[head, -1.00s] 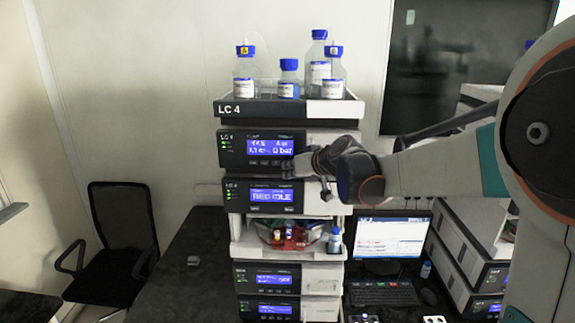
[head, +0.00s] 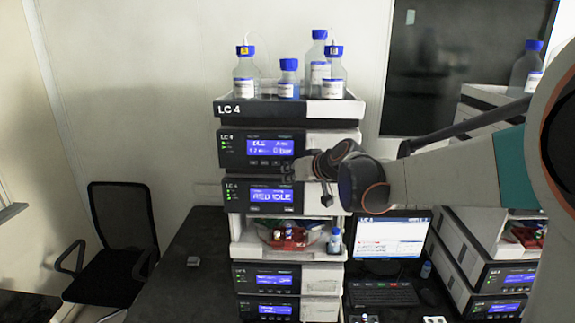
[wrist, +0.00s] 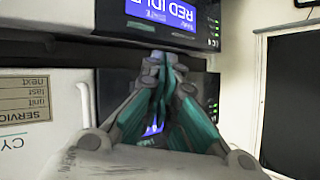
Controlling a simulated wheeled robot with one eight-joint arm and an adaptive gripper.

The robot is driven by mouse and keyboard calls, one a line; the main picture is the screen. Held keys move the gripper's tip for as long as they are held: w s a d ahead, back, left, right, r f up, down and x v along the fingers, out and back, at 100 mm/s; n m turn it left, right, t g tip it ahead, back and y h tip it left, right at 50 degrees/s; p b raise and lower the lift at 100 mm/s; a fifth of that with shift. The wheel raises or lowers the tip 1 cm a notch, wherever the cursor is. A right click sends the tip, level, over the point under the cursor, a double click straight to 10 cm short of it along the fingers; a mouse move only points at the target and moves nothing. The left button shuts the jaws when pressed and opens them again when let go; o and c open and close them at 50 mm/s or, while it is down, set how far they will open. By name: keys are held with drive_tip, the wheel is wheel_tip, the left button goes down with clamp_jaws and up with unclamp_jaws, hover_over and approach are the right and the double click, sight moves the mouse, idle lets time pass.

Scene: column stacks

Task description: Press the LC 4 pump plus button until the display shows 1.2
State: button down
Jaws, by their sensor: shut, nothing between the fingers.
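The LC 4 pump (head: 232,149) is the dark-fronted module under the bottle tray in the head view. Its blue display (head: 270,148) is small and blurred, but the lower line appears to read 1.2 and 0 bar. A row of small buttons (head: 265,162) sits under the display; I cannot make out the plus sign. My gripper (head: 287,168) is shut and empty, its tips at the pump's lower edge, right of the visible buttons. I cannot tell whether they touch. In the wrist view my closed fingers (wrist: 165,65) cover most of the pump's front, which appears upside down.
Bottles (head: 289,80) stand on the top tray (head: 285,110). A monitor (head: 392,240) stands at the right. Space left of the stack is open.

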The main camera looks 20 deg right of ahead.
drive_tip(key=shift+s+a, duration=0.25)
drive_tip(key=shift+s, duration=0.5)
drive_tip(key=shift+s+a, duration=0.25)
drive_tip(key=shift+s, duration=0.5)
drive_tip(key=shift+s+a, duration=0.25)
drive_tip(key=shift+s, duration=0.5)
